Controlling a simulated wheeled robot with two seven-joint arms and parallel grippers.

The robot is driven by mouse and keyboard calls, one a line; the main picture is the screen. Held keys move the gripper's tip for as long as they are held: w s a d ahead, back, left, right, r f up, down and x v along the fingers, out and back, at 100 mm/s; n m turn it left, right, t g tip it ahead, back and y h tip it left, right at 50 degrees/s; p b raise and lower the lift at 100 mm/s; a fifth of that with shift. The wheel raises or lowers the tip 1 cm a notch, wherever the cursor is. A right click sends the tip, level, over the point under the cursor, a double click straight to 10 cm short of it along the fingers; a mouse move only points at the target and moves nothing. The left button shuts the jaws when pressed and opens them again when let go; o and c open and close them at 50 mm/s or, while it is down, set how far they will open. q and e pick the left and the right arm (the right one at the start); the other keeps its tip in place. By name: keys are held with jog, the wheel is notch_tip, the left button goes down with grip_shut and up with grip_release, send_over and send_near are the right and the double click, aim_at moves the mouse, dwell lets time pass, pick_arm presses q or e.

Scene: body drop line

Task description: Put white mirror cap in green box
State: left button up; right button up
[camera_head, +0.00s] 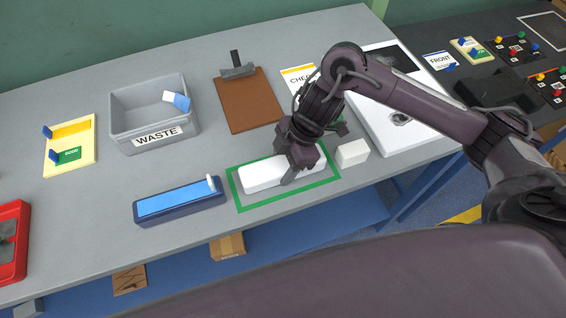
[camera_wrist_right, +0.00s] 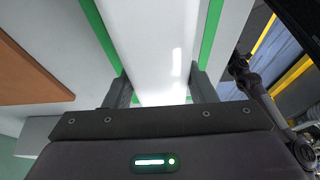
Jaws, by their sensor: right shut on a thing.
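The white mirror cap (camera_head: 262,178) is a long, smooth white piece. It lies inside the green box (camera_head: 234,191), a green outline on the grey table, and runs along its length. My right gripper (camera_head: 302,168) reaches down over the cap's right half, with its fingers on either side. In the right wrist view the cap (camera_wrist_right: 157,45) sits between the two fingers (camera_wrist_right: 161,84), and green lines (camera_wrist_right: 103,36) run along both sides of it. Whether the cap touches the table is hard to tell. My left gripper is in neither view.
A small white block (camera_head: 352,153) stands just right of the green outline. A blue tray (camera_head: 178,204) lies to its left. Behind are a grey WASTE bin (camera_head: 188,138), a brown clipboard (camera_head: 250,108) and a white panel (camera_head: 400,140). The table's front edge is close to the outline.

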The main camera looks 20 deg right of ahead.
jog(key=shift+f, duration=0.15)
jog(key=o, duration=1.1)
jog(key=shift+o, duration=0.2)
jog(key=shift+w+d+r, duration=0.1)
jog(key=shift+r, duration=0.45)
jog(key=p+v, duration=0.2)
jog(key=v, duration=0.9)
jog(key=shift+d+r, duration=0.1)
